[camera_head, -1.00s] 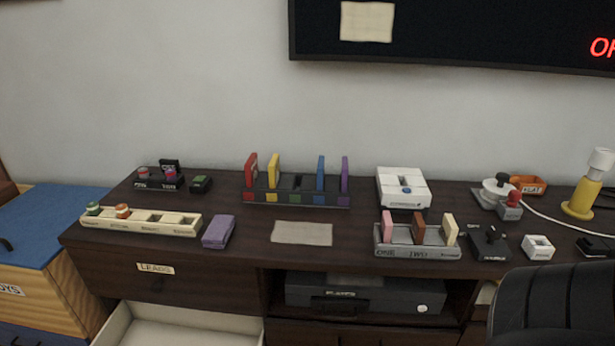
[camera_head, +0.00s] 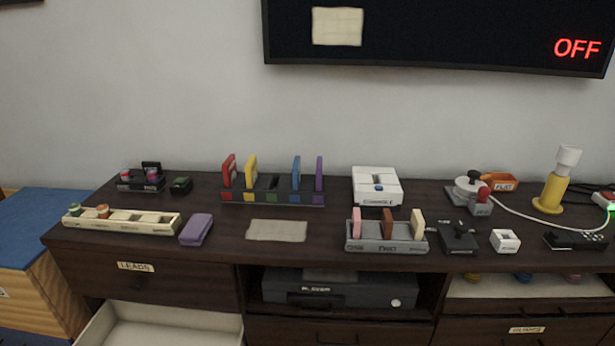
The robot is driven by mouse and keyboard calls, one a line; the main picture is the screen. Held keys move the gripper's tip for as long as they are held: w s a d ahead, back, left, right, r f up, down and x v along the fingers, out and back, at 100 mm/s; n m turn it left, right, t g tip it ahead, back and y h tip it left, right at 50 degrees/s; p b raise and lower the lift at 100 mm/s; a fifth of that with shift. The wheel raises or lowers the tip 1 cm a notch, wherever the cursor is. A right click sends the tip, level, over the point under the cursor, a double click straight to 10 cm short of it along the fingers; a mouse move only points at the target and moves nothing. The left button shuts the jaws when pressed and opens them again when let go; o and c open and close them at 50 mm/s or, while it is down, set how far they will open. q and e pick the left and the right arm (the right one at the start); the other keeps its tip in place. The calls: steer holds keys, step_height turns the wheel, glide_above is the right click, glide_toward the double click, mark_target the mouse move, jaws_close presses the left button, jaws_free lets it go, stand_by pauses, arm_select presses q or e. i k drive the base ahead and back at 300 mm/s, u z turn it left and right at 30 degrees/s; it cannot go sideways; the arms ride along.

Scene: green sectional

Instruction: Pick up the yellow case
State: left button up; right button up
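The yellow case (camera_head: 251,170) stands upright in a dark rack (camera_head: 272,198) on the dark wood cabinet top. It is the second case from the left, above a yellow square on the rack's front. A red case (camera_head: 229,171) stands to its left. A blue case (camera_head: 296,173) and a purple case (camera_head: 319,174) stand to its right, past an empty slot. Neither of my grippers shows in the view.
A grey rack (camera_head: 386,246) with pink, brown and cream cases stands at the front right. A white console (camera_head: 377,187) sits behind it. A beige mat (camera_head: 277,230) and a purple case lying flat (camera_head: 196,229) are in front of the dark rack. A lower left drawer (camera_head: 158,328) is open.

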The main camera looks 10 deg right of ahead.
mark_target(251, 172)
steer(key=z, duration=1.75)
steer(key=i, duration=0.9)
steer(key=u, duration=1.35)
